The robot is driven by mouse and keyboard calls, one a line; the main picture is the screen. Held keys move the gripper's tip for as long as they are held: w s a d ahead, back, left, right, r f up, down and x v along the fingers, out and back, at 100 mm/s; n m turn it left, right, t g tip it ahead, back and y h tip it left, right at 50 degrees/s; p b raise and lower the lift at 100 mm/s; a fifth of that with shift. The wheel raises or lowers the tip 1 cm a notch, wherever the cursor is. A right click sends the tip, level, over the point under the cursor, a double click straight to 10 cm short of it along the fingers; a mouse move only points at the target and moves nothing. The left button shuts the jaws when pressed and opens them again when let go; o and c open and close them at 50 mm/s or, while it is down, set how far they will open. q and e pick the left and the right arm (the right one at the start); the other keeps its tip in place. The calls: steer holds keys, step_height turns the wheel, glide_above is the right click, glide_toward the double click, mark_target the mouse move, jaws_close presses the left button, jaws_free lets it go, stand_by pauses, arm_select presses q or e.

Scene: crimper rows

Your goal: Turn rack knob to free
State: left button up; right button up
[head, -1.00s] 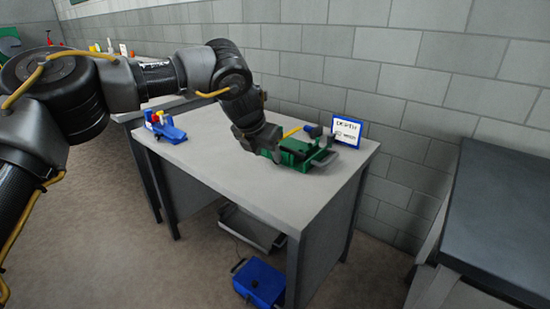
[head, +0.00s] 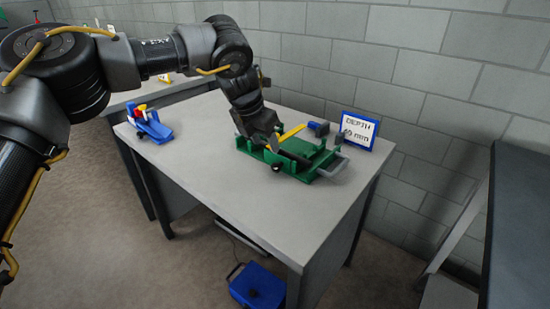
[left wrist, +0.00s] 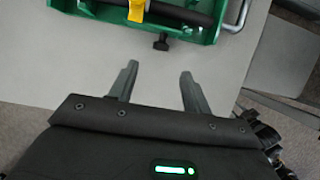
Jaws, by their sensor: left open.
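The green crimper (head: 318,172) lies on the grey table, with a yellow lever (head: 293,132) standing up at a slant. A small black knob (head: 277,167) sticks out of its near side; I take it for the rack knob. The knob also shows in the left wrist view (left wrist: 161,43), just beyond my fingertips and roughly between their lines. My left gripper (left wrist: 159,69) is open and empty, with its fingers apart from the knob. In the head view the left gripper (head: 268,143) partly hides the crimper's left end. My right gripper is not in view.
A sign reading "DEPTH" (head: 358,130) stands behind the crimper, with a small blue block (head: 319,129) nearby. A blue rack with coloured pieces (head: 154,128) sits at the table's left. A blue box (head: 257,286) is on the floor. The table's front (head: 240,200) is clear.

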mark_target(274, 166)
arm_select(q)
steer(key=x, duration=0.9)
steer(key=shift+d+f+b, duration=0.15)
steer(key=shift+f+b, duration=0.25)
steer(key=shift+f, duration=0.3)
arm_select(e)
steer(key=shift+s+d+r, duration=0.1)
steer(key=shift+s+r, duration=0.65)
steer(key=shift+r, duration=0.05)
arm_select(q)
steer(key=shift+c, duration=0.2)
